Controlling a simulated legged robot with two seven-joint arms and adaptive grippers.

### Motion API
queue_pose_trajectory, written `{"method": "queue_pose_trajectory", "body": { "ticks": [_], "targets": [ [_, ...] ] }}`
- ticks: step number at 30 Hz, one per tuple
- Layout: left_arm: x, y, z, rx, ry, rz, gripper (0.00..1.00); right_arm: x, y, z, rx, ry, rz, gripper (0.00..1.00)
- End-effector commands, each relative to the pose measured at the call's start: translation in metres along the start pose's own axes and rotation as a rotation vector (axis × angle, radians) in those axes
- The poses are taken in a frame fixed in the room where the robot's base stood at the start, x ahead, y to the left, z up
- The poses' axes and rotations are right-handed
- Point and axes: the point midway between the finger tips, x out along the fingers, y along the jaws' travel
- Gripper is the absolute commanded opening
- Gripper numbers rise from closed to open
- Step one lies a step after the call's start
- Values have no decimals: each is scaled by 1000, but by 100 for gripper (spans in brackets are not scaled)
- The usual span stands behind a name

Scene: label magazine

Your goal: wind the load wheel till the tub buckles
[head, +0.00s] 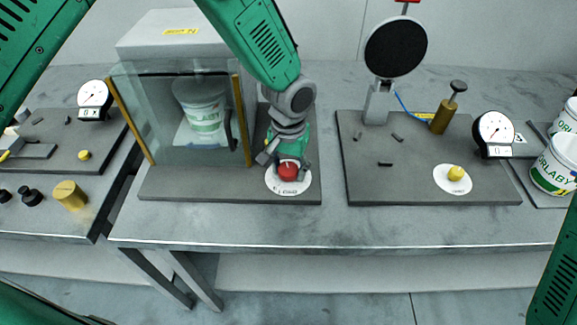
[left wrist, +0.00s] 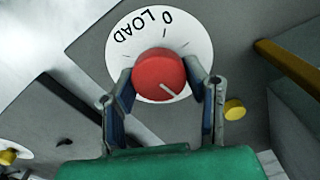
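The load wheel (head: 288,172) is a red knob on a white round dial in front of the glass case. In the left wrist view the red load wheel (left wrist: 160,75) has a pale pointer line toward the lower right, and the dial (left wrist: 125,55) reads "0" and "LOAD". My left gripper (left wrist: 160,78) has a finger on each side of the wheel, its tips seeming to touch it. The head view shows this left gripper (head: 286,164) reaching down. The white tub (head: 205,118) with green lettering stands upright behind the glass and looks unbuckled. My right gripper is out of view.
The glass case (head: 135,115) with brass-coloured edges stands left of the wheel. To the right, a dark board (head: 420,180) holds a black disc (head: 396,46), a gauge (head: 494,132) and a yellow knob (head: 455,173). More tubs (head: 555,165) stand far right. The bench front is clear.

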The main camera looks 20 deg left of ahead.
Motion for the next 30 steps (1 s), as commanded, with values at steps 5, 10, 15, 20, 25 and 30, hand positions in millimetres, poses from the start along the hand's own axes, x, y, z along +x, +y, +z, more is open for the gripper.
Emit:
{"method": "queue_pose_trajectory", "body": {
  "ticks": [5,10,15,20,25,30],
  "targets": [
    [0,-2,0,1,-1,-4,12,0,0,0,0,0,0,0],
    [-1,-1,0,32,-1,-2,12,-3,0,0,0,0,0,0],
    [-2,-1,-1,115,0,-2,12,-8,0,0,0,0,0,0],
    [-3,-1,-1,229,1,-2,12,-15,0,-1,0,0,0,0],
    [-2,0,-1,350,1,-3,12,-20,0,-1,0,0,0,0],
    [-2,0,-1,451,2,-3,12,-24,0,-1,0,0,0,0]
  ]
}}
